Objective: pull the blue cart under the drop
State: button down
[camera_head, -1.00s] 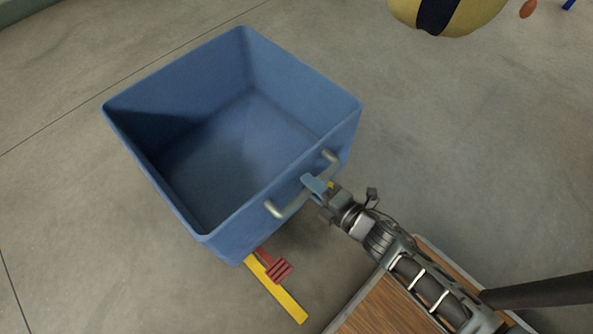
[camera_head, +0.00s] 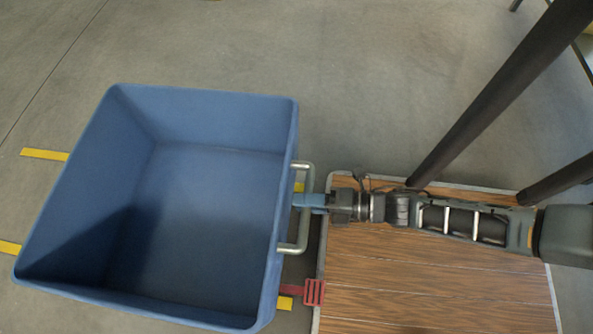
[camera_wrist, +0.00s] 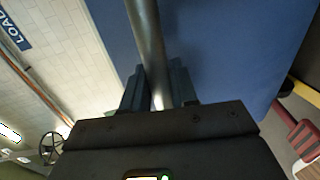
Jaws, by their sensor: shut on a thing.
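The blue cart (camera_head: 205,185) is an empty, open-topped bin standing upright on the floor at the left of the head view. A pale metal bar handle (camera_head: 303,232) sticks out from its right side. My gripper (camera_head: 308,201) is shut on the middle of this handle, with the arm reaching in from the right. In the wrist view the handle bar (camera_wrist: 147,45) passes between my gripper's fingers (camera_wrist: 158,88), and the cart's blue wall (camera_wrist: 215,45) fills the space behind. A red pedal (camera_head: 314,291) sits low by the cart's near right corner. The drop is not identifiable.
Yellow floor strips (camera_head: 45,154) show around the cart, partly hidden by it. The grey floor (camera_head: 330,60) above the cart is clear. In the wrist view a blue sign (camera_wrist: 14,33) is on a pale wall, with a dark wheel-like object (camera_wrist: 50,147) below.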

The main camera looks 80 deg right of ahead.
jog(key=c, duration=1)
grip_release()
jog(key=shift+c, duration=0.2)
jog(key=shift+s, duration=0.1)
jog(key=p+v, duration=0.1)
jog(key=v, duration=0.6)
jog(key=shift+s, duration=0.35)
